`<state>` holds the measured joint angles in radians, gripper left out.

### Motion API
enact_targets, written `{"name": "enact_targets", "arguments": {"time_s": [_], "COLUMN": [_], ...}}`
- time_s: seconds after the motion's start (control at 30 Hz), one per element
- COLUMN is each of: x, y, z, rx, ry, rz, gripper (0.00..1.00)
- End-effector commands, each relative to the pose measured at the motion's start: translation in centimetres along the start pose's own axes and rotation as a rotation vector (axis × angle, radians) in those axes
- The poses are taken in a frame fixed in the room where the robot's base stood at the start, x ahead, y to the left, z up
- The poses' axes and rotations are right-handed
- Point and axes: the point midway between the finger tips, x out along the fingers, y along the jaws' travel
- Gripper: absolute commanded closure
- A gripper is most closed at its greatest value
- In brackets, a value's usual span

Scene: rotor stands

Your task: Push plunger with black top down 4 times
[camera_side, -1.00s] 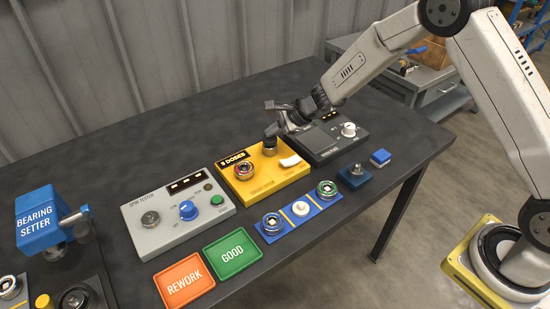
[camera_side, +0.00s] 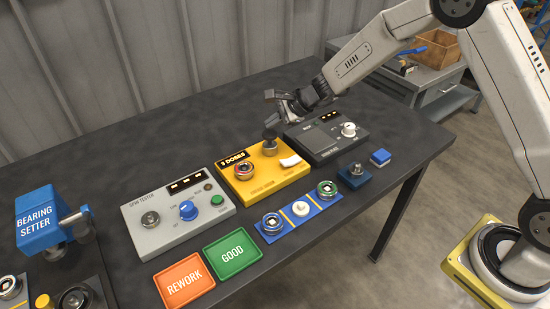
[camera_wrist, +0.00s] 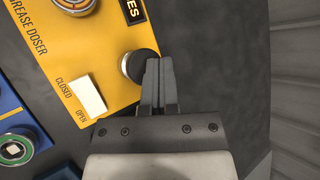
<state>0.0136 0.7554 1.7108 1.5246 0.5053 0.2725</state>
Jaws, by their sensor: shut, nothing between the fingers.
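The plunger's round black top (camera_side: 270,134) stands on a metal collar at the back right of the yellow grease doser (camera_side: 252,190). In the wrist view the black top (camera_wrist: 131,66) is partly covered by my fingers. My gripper (camera_side: 271,121) is shut and empty, pointing down just above the plunger; in the wrist view its fingertips (camera_wrist: 159,64) overlap the right side of the black top. A small gap seems to separate the fingers from the top. A sign with a number of doses (camera_side: 233,159) is on the doser, its number partly unclear.
A white rocker switch (camera_side: 290,161) marked closed and open sits beside the plunger. A round bearing part (camera_side: 243,170) sits on the doser's left. The grey spin tester (camera_side: 165,222) is to the left, a dark device (camera_side: 325,138) to the right. A blue strip (camera_side: 297,214) is in front.

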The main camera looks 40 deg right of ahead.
Motion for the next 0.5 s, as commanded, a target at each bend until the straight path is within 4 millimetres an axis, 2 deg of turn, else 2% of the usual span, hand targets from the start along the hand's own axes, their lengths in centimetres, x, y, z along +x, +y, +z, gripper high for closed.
{"name": "enact_targets", "arguments": {"time_s": [0.27,0.5], "x": [-0.3,-1.4], "y": [-0.3,-1.1], "z": [0.2,1.0], "rx": [-0.001,-0.001], "ry": [-0.001,-0.001], "rz": [-0.001,-0.002], "gripper": [1.00,1.00]}}
